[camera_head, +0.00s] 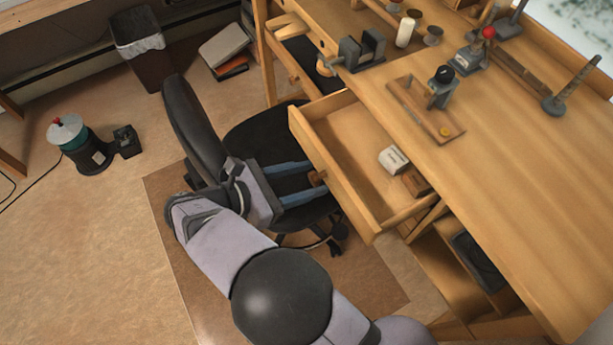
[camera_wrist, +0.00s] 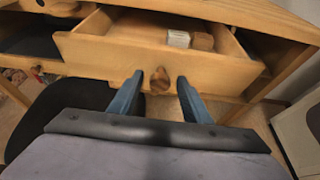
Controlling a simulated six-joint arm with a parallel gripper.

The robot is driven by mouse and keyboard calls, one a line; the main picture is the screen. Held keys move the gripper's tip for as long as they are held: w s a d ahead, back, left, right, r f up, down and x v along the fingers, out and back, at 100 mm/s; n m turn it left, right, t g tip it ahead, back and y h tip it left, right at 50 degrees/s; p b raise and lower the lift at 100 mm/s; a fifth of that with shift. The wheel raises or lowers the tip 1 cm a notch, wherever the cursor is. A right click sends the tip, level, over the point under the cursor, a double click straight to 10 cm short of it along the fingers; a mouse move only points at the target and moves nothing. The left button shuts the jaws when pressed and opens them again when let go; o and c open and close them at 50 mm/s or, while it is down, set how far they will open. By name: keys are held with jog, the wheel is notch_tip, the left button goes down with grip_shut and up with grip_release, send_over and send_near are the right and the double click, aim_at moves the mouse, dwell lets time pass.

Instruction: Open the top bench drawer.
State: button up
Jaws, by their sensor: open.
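The top bench drawer (camera_head: 330,173) is pulled well out from under the wooden bench top (camera_head: 520,180). Inside it lie a small white box (camera_head: 394,159) and a brown block (camera_head: 415,182). They also show at the back of the drawer in the wrist view. The drawer's round wooden knob (camera_wrist: 160,80) is on the middle of its front. My gripper (camera_head: 318,179) is in front of the drawer. In the wrist view its blue fingers (camera_wrist: 159,90) stand apart on either side of the knob, with gaps visible between them and it.
A black office chair (camera_head: 195,125) stands below my gripper, on a brown mat (camera_head: 185,215). A vise (camera_head: 362,52) and several tools stand on the bench top. An open lower compartment (camera_head: 450,265) is below the drawer. The floor at left is mostly free.

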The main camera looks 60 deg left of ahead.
notch_tip(320, 180, up, 10)
jog(key=p, duration=0.8)
jog(key=shift+p, duration=0.3)
